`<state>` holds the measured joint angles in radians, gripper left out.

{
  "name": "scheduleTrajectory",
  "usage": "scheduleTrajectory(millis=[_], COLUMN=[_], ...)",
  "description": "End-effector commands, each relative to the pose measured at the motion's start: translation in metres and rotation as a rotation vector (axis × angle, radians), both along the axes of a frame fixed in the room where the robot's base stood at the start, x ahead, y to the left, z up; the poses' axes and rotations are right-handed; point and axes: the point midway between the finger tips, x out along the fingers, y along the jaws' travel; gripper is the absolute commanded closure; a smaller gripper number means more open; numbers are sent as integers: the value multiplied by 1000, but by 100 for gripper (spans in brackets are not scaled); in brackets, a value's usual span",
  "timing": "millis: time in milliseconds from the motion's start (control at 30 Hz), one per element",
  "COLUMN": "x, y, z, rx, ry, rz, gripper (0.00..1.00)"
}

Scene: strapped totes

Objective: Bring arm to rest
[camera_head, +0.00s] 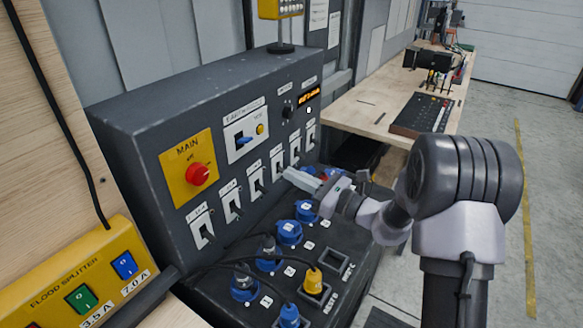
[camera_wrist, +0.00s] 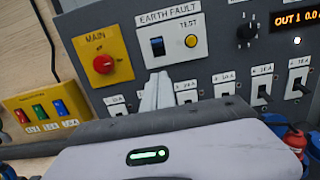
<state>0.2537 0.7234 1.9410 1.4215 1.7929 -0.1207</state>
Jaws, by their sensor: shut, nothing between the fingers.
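My arm reaches in from the right in the head view. My gripper (camera_head: 298,180) is shut and empty, in front of the row of white-plated switches on the dark grey panel (camera_head: 130,133). I cannot tell if its tip touches the panel. In the wrist view the closed fingers of my gripper (camera_wrist: 155,92) point up toward the earth fault plate (camera_wrist: 171,38), with its blue switch and yellow test button. The red main knob (camera_head: 198,174) sits on a yellow plate to the left.
Below the switches are blue sockets (camera_head: 289,232) and plugs with cables, and a yellow plug (camera_head: 313,281). A yellow flood splitter box (camera_head: 75,275) stands at the left. A wooden bench (camera_head: 345,108) with tools is behind. Open floor (camera_head: 545,190) lies at the right.

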Motion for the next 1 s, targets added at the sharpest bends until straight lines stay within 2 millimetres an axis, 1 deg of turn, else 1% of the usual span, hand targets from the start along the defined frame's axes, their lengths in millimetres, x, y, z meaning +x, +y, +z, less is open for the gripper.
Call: scheduleTrajectory(millis=[67,133,167,200,233,267,300,333,367,400,433,467,500,533,600,700,733,833,1000], x=[0,-8,-16,-35,-55,-80,-120,-151,-181,-217,-242,-263,-287,-300,-322,-335,-337,-340,-340], y=[0,8,16,31,44,58,73,80,82,79,72,63,48,35,6,-25,-31,-43,-44], z=[0,4,6,11,13,14,10,4,-5,-18,-29,-40,-54,-63,-78,-85,-86,-85,-83], rx=[-1,-31,-64,-132,-205,-295,-442,-564,-686,-854,-979,-1105,-1270,-1386,-1626,-1869,-1916,-2002,-2012], ry=[-1,-13,-25,-50,-77,-111,-165,-211,-260,-329,-381,-437,-512,-565,-676,-792,-813,-850,-854], rz=[1,29,61,123,183,253,354,428,495,574,625,670,716,742,780,794,796,796,798], gripper=[100,100,100,100,100,100,100,100,100,100,100,100,100,100,100,100,100,100,100])
